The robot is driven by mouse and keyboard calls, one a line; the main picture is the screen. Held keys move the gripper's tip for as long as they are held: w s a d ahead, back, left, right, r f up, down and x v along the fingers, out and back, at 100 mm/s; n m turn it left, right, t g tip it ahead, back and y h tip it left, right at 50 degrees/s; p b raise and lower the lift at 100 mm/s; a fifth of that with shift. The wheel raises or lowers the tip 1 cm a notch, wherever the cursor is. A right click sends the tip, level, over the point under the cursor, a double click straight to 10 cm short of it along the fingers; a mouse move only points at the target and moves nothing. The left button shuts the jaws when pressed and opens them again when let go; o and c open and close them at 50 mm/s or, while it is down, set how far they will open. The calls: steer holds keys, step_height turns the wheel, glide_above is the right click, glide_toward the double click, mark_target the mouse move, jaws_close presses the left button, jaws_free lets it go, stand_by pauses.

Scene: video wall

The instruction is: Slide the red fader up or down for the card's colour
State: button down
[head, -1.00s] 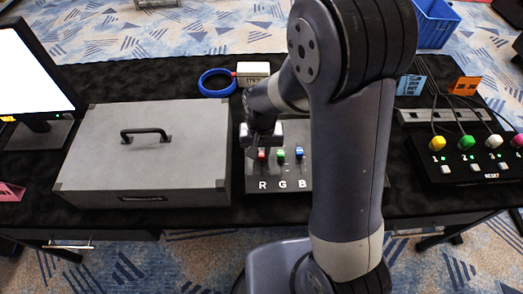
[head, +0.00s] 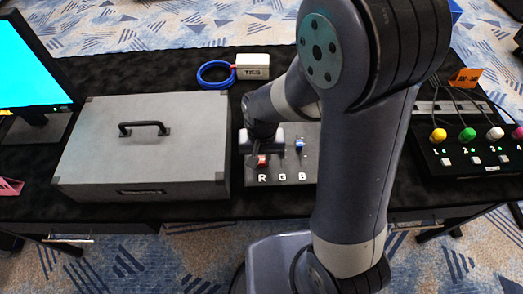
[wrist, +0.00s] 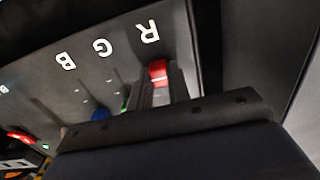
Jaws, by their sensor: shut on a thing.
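The fader panel (head: 310,168) lies on the black table, with white letters R, G and B along its near edge. The red fader (head: 262,160) stands low in its slot, close to the R; it also shows in the wrist view (wrist: 158,72). The blue fader (head: 299,146) stands higher. The green fader is hidden in the head view; a sliver shows in the wrist view (wrist: 125,103). My gripper (head: 262,151) is shut on the red fader; its fingertips are mostly hidden. An orange card (head: 466,77) stands at the right; I cannot tell which card counts.
A grey case (head: 145,170) with a black handle lies left of the panel. A monitor (head: 30,75) at far left shows cyan. A white box (head: 253,67) and blue cable coil (head: 215,74) lie behind. A black box with coloured knobs (head: 475,160) stands right. My arm hides the middle right.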

mark_target(262, 161)
steer(key=shift+s, duration=0.2)
steer(key=c, duration=1.3)
jaws_free()
step_height(262, 161, up, 11)
steer(key=shift+f+p, duration=0.1)
steer(key=shift+p, duration=0.4)
